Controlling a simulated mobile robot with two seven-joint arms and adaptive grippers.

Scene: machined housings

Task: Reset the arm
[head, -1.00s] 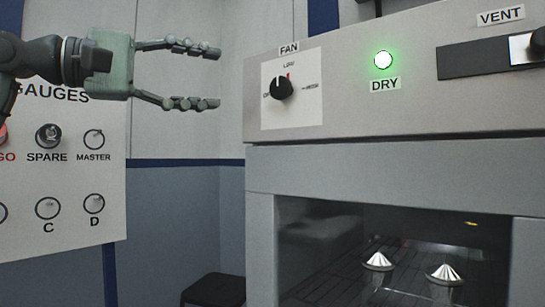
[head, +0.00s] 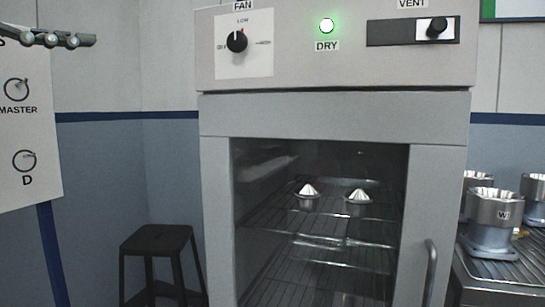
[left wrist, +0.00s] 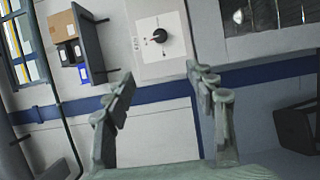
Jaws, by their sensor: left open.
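My left gripper (head: 60,39) shows only as a finger at the top left edge of the head view; the rest of it is cut off. In the left wrist view my left gripper (left wrist: 160,78) has its two fingers wide apart with nothing between them. A white plate with a black knob (left wrist: 160,36) shows beyond the fingertips there. In the head view the black FAN knob (head: 237,41) is on the cabinet panel, apart from the gripper. My right gripper is not in view.
The drying cabinet (head: 335,115) has a glass door and a lit green DRY light (head: 326,26). Two shiny cone-topped parts (head: 308,191) sit on a rack inside. A VENT slider (head: 437,27) is at upper right. Metal housings (head: 493,218) stand right; a black stool (head: 157,240) stands left.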

